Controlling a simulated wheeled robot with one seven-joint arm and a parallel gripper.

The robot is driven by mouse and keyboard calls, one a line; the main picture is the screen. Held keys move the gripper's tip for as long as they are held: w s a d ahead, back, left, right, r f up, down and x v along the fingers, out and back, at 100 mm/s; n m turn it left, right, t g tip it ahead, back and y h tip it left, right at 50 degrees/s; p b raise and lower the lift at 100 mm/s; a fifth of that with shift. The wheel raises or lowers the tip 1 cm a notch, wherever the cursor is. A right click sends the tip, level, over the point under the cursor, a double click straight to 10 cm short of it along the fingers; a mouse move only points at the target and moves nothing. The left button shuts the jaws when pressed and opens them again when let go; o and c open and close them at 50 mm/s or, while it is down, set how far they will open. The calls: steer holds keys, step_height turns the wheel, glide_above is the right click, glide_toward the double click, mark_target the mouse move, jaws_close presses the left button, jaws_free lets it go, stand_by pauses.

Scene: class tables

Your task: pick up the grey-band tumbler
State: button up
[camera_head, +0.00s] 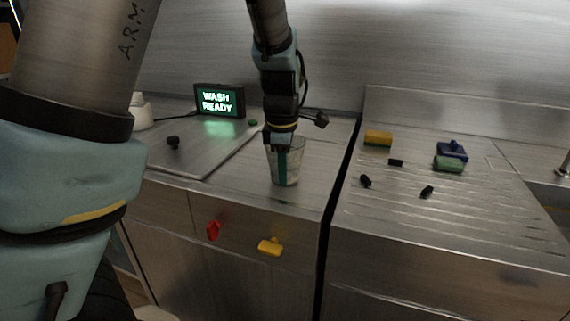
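A clear glass tumbler (296,168) stands upright near the front of the left steel counter, just left of the dark gap. I cannot make out a grey band on it. My gripper (282,170) points straight down at the tumbler. A teal finger overlaps the tumbler's left-middle part and reaches well below its rim. I cannot tell whether this finger is inside the glass or in front of it. The other finger does not show clearly, so the opening and any hold on the glass cannot be judged.
A lit sign (218,101) reading "WASH READY" stands at the back left. A black knob-like item (173,142) sits on the left board. The right counter holds a yellow sponge (378,138), a blue item (452,149), a green sponge (449,164) and small black pieces.

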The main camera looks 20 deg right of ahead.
jaws_close()
stand_by(1.0)
